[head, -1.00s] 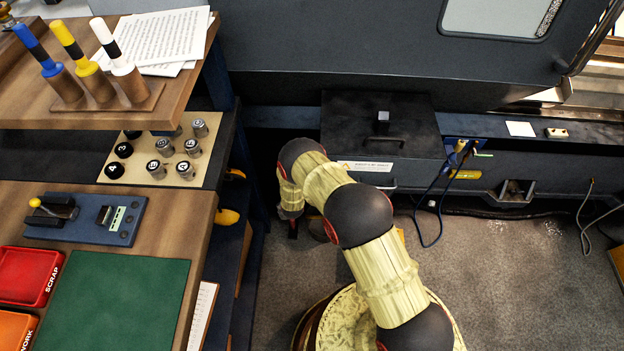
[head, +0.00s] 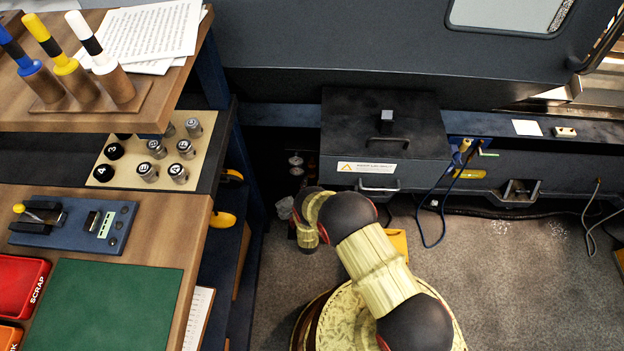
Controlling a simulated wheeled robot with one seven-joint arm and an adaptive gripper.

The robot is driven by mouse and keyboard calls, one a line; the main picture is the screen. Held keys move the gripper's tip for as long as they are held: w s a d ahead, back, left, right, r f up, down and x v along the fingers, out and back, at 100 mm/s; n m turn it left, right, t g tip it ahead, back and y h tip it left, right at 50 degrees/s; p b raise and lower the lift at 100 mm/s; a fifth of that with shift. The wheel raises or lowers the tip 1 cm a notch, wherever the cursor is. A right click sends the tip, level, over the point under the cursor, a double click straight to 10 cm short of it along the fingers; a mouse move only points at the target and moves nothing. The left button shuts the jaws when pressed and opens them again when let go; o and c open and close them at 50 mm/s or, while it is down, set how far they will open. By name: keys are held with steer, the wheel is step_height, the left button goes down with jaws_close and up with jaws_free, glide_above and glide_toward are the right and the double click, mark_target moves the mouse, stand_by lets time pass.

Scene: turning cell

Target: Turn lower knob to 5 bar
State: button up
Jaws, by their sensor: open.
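Two small pale round fittings, one above the other, show in the dark gap between the bench and the machine in the head view: the upper fitting (head: 295,160) and the lower fitting (head: 296,171). They may be the knobs or their gauges; they are too small and dark to tell. No scale or 5 bar mark can be read. My arm is bent over the floor below them, its visible end pointing down. My gripper does not show; my own arm links seem to hide it.
A dark lidded box (head: 385,140) with a handle juts out right of the gap. The bench (head: 170,215) with a green mat (head: 105,305) stands on the left. A blue cable (head: 430,205) hangs at the machine front. Grey floor (head: 480,280) is free on the right.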

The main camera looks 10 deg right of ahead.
mark_target(312, 176)
steer(key=shift+b+x, duration=0.5)
steer(key=shift+x, duration=1.4)
steer(key=shift+c, duration=0.4)
jaws_close()
